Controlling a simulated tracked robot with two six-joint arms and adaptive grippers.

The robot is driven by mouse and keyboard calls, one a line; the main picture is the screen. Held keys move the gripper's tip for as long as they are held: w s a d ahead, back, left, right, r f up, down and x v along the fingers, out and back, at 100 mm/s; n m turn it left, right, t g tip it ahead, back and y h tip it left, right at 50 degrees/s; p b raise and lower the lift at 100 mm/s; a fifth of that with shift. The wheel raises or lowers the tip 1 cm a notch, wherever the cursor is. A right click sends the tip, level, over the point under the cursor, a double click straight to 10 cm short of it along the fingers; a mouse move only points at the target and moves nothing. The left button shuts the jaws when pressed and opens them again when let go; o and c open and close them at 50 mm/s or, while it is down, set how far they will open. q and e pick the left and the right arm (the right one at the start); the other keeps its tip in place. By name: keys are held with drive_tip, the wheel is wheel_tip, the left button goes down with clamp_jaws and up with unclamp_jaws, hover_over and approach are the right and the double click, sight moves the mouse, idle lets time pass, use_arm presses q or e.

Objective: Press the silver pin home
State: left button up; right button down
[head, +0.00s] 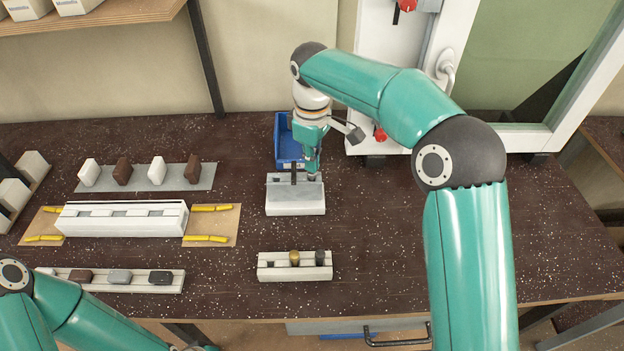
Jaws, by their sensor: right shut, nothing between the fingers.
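My right gripper (312,174) points down, shut and empty, at the right part of a white block with a grey top (295,195). Its fingertips are at or just above the top; I cannot tell whether they touch. I cannot make out a silver pin there; the gripper may hide it. A dark upright strip stands at the middle of the block. In front, a white rack (278,272) holds a brass-coloured pin (294,257) and a dark grey pin (320,257).
A blue bin (284,146) stands right behind the block. At left are a long white profile (125,222) on a tan board, a grey strip (148,178) with white and brown pieces, and a front rack (120,284). The bench right of the block is clear.

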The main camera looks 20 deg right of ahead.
drive_tip(key=shift+f+b, duration=0.35)
drive_tip(key=shift+f, duration=0.45)
idle(0.5)
wheel_tip(320, 180, up, 7)
drive_tip(key=p, duration=0.7)
drive_tip(key=shift+r, duration=0.1)
idle(0.3)
idle(0.4)
